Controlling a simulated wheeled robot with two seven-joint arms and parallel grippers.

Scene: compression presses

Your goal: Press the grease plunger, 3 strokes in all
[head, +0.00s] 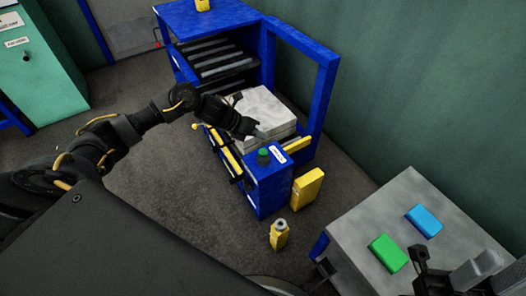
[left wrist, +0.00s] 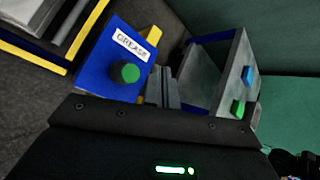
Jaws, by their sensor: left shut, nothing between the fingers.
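The grease plunger (head: 263,154) is a green round cap on the top of a blue box (head: 270,186) at the front of the blue press. It also shows in the left wrist view (left wrist: 130,72), next to a white label reading GREASE (left wrist: 131,44). My left gripper (head: 262,135) is shut and empty, just behind the plunger cap in the head view. In the left wrist view its fingers (left wrist: 161,88) show to the right of the cap, apart from it in the picture. My right gripper (head: 432,268) is partly in view at the lower right; its fingertips are unclear.
A pale stacked block (head: 265,105) sits in the blue press frame (head: 330,75). Yellow bars flank the box. A yellow container (head: 307,188) and yellow bottle (head: 279,235) stand on the floor. A grey table (head: 370,215) holds green (head: 388,253) and blue (head: 424,221) blocks.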

